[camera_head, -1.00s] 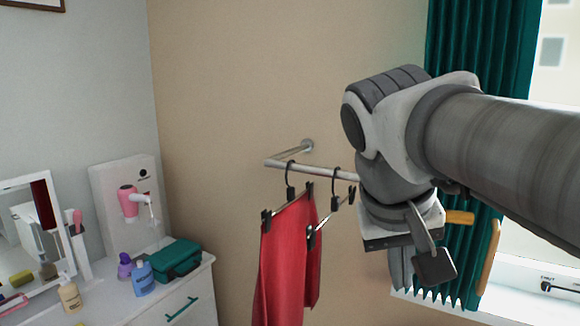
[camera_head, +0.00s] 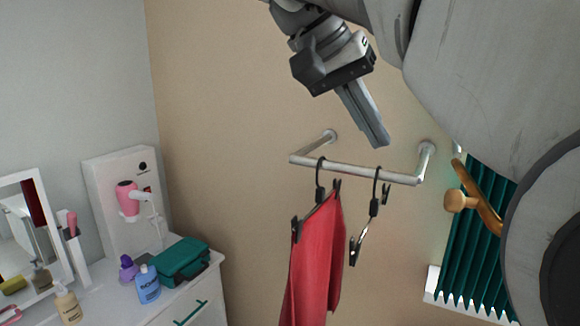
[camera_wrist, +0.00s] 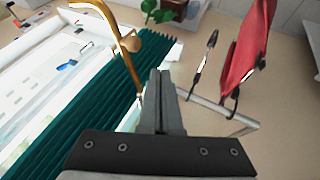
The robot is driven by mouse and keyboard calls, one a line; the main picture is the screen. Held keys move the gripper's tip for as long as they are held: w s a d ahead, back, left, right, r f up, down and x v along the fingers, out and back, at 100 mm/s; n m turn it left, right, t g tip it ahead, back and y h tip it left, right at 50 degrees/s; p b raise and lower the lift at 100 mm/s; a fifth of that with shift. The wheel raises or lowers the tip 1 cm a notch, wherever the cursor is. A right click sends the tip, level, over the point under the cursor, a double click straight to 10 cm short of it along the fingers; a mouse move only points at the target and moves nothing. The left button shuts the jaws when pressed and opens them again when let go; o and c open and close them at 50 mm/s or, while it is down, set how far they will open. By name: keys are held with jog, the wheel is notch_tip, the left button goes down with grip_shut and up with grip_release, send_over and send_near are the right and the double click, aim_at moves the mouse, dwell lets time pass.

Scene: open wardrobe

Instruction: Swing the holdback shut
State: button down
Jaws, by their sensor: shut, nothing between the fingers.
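The holdback is a curved golden-brown wooden bar (camera_head: 482,207) with a round knob. It shows at the right in the head view, in front of the teal curtain (camera_head: 470,262). In the wrist view the holdback (camera_wrist: 117,28) curves down from the top left, and the curtain (camera_wrist: 105,100) lies to its left and below. My gripper (camera_head: 380,143) is shut and empty, in front of the beige wall above the clothes rail, up and left of the holdback. In the wrist view my gripper (camera_wrist: 160,75) is apart from the bar. My arm hides part of the curtain and possibly the holdback's far end.
A metal clothes rail (camera_head: 350,170) carries black clip hangers and a red garment (camera_head: 312,255), just below my gripper. A white dresser (camera_head: 190,300) with bottles and a green case (camera_head: 180,260) stands at the left. A windowsill (camera_wrist: 60,45) shows in the wrist view.

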jog(key=d+f+b, duration=0.1)
jog(key=d+f, duration=0.7)
jog(key=d, duration=0.1)
jog(key=shift+s+d+b, duration=0.2)
jog(key=shift+s+b, duration=0.1)
jog(key=shift+b, duration=0.05)
jog(key=shift+s+f, duration=0.1)
